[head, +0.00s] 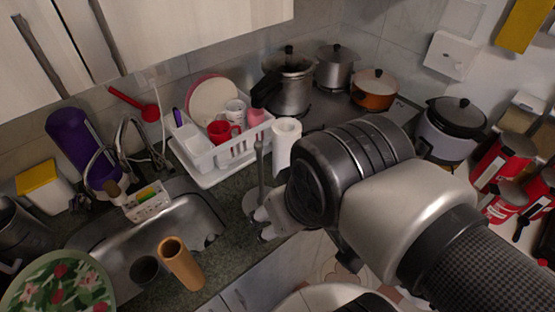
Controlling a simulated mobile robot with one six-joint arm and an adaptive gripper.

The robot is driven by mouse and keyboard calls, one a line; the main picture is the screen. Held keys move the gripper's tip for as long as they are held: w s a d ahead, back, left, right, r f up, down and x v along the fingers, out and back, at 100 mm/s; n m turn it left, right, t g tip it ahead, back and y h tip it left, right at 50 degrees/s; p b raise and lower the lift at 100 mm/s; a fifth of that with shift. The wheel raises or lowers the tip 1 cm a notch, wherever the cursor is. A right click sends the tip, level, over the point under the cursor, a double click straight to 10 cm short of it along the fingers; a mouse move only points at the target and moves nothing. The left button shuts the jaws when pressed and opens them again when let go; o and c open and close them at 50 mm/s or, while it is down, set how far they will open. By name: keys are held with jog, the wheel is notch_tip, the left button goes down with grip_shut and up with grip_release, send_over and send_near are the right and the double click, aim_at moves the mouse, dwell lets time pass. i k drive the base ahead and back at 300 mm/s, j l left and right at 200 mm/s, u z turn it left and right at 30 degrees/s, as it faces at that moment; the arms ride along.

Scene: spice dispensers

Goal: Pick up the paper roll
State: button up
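The white paper roll (286,138) stands upright on the counter, right of the dish rack. Its lower right part is hidden behind my arm. A thin grey upright rod on a round base (252,203) stands just left of and in front of it. My gripper (264,223) is in front of and below the roll in the picture, near the counter's front edge and the rod's base. Its fingertips show apart, pointing left, with nothing seen between them. Much of the gripper is hidden behind my wrist.
A white dish rack (238,150) with plates and cups stands left of the roll. Pots (288,85) stand on the stove behind. A steel sink (125,245) lies left, with a brown cylinder (181,263) at its front. Red containers (500,160) stand at right.

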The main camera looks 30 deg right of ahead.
aim_at(286, 152)
jog(key=i+l+u, duration=0.15)
jog(key=l, duration=0.3)
jog(key=l+u, duration=0.15)
jog(key=l, duration=0.35)
jog(key=i+l+u, duration=0.15)
jog(key=l, duration=0.35)
